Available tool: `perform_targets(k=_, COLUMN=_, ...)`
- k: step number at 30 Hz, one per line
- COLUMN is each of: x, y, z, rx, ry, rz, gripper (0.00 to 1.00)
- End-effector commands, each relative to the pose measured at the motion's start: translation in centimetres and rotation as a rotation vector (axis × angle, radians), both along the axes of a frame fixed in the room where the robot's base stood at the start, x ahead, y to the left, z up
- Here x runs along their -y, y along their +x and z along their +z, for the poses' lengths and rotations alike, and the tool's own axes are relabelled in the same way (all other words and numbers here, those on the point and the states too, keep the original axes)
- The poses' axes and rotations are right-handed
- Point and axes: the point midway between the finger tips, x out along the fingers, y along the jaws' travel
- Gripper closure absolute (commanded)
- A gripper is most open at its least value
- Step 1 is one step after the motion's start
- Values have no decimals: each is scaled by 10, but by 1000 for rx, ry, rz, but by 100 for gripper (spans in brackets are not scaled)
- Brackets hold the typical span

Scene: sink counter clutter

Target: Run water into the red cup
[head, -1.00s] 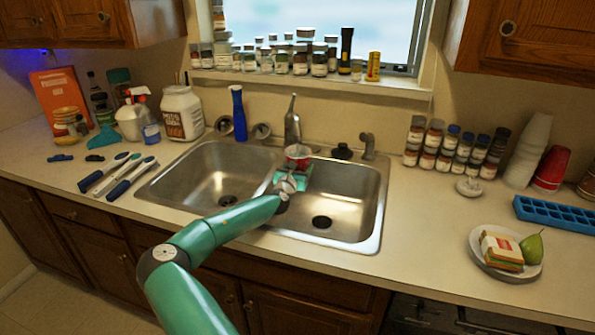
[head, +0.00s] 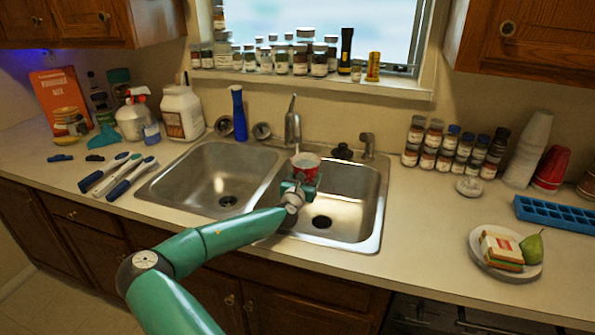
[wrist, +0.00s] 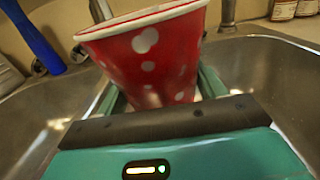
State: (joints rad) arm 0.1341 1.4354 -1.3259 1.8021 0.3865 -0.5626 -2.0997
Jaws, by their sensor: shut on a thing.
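The red cup (head: 305,170) with white spots is upright over the sink's right basin (head: 345,205), close to the divider. My gripper (head: 298,187) is shut on it from the near side. In the wrist view the spotted cup (wrist: 150,62) sits between the jaws, its rim tilted in the picture. The faucet (head: 292,125) stands behind the cup, near the divider. The cup's inside looks pale; I cannot tell whether it holds water, and I make out no clear stream. The left basin (head: 205,175) is empty.
A black knob (head: 342,151) and a sprayer (head: 367,145) are behind the right basin. Spice jars (head: 447,150), stacked white cups (head: 528,150) and stacked red cups (head: 552,168) stand on the right counter.

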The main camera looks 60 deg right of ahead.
Motion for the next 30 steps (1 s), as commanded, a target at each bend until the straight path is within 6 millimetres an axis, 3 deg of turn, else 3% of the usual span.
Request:
perform_targets(k=1, x=-2, y=-5, z=-11, rx=-8, ry=15, rz=-8, gripper=51)
perform_targets(k=16, x=-2, y=-7, z=-10, rx=-11, ry=14, rz=-10, gripper=51)
perform_targets(k=30, x=-15, y=-19, z=29, rx=-6, ry=8, rz=-6, gripper=52)
